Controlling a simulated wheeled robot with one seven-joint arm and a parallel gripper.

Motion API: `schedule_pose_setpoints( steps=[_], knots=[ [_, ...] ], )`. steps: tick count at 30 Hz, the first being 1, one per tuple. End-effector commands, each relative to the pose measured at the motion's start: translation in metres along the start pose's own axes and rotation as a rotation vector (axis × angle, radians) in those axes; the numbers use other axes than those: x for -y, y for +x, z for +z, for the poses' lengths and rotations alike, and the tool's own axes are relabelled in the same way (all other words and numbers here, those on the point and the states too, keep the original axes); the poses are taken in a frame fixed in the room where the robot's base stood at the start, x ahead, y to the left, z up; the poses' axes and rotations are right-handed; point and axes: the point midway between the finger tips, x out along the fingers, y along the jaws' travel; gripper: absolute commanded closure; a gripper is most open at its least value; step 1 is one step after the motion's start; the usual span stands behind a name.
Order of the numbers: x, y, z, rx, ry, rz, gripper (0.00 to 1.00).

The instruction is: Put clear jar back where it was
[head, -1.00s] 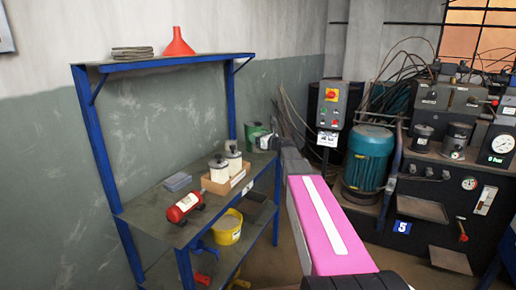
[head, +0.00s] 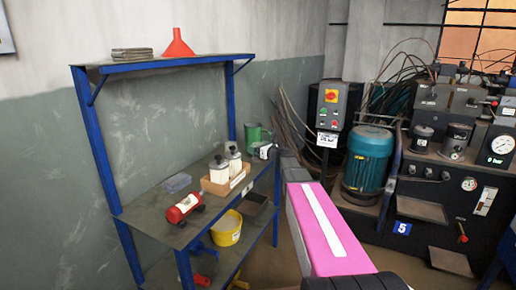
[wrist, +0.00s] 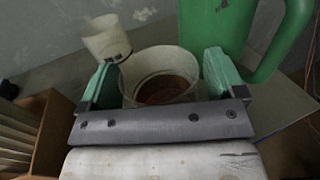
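The clear jar (wrist: 160,92) is a pale, round, open-topped vessel in the wrist view, with brown showing inside it. My gripper (wrist: 160,68) has its green fingers on either side of the jar near its rim, and the jar fills the space between them. The jar's base is hidden by the gripper body. In the head view my arm reaches to the right end of the blue shelf unit's middle shelf (head: 150,212); the jar is not clear there.
A green jug (wrist: 222,35) stands close to the right finger; the head view shows it too (head: 253,133). A small white cup (wrist: 106,42) is at upper left. A wooden crate (head: 216,187) with dark-capped bottles is nearby. A red canister (head: 184,208) lies farther left.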

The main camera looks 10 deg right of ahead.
Motion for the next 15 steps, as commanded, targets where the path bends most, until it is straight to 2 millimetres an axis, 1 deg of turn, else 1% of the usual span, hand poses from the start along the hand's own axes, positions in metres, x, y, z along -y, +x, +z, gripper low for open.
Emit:
schedule_pose_setpoints(
  steps=[8, 11, 15],
  knots=[
    [0.0, 0.0, 0.001, 0.0, 0.0, 0.0, 0.08],
    [0.0, 0.0, 0.004, 0.0, 0.0, 0.0, 0.08],
    [-0.002, -0.019, 0.003, -0.001, 0.0, -0.001, 0.08]
  ],
)
